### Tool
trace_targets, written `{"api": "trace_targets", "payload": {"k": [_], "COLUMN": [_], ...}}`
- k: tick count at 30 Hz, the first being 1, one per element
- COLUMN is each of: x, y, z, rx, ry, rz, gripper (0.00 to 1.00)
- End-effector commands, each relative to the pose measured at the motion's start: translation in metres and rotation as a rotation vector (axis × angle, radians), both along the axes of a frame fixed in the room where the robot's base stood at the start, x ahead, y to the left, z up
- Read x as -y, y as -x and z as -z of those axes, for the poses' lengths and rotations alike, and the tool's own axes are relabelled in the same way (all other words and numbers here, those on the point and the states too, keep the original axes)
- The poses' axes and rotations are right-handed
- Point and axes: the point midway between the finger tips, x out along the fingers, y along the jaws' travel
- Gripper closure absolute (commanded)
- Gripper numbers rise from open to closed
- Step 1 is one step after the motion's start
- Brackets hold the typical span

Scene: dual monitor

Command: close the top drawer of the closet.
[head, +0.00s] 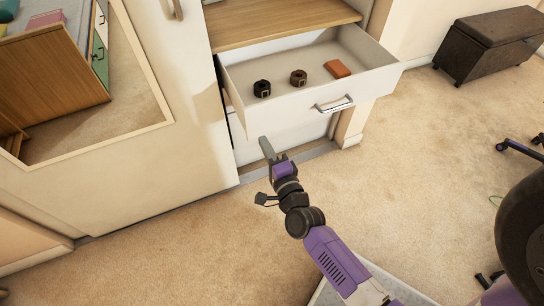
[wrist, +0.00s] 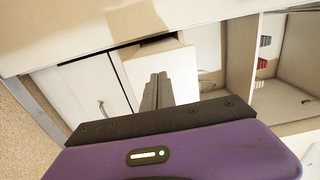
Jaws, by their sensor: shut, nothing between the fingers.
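The top drawer (head: 372,88) of the white closet (head: 190,130) is pulled out in the head view. It has a silver handle (head: 335,104) on its front. Inside lie two rolled belts, one black (head: 262,89) and one brown (head: 298,77), and an orange-brown wallet-like item (head: 337,68). My gripper (head: 265,146) is shut and empty, left of and below the drawer's front in the picture. Contact with the drawer cannot be made out. In the wrist view, my shut fingers (wrist: 158,82) overlap a white box-like panel (wrist: 175,72), apparently the drawer.
A wooden shelf (head: 280,20) is above the drawer. A mirror (head: 85,80) is on the closet door at left. A dark ottoman (head: 490,40) stands at upper right, and a dark chair (head: 525,225) at lower right. Carpet (head: 430,160) between them is clear.

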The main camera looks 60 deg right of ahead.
Motion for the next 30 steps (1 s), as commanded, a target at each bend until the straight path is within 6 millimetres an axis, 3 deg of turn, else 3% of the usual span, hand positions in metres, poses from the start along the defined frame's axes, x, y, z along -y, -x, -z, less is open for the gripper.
{"api": "trace_targets", "payload": {"k": [3, 10, 30], "x": [0.012, 0.026, 0.03], "y": [-0.02, -0.042, -0.049], "z": [-0.001, 0.0, 0.0], "rx": [0.001, -0.001, -0.001], "ry": [0.001, 0.001, 0.002], "rz": [0.0, 0.0, -0.001], "gripper": [1.0, 1.0, 1.0]}}
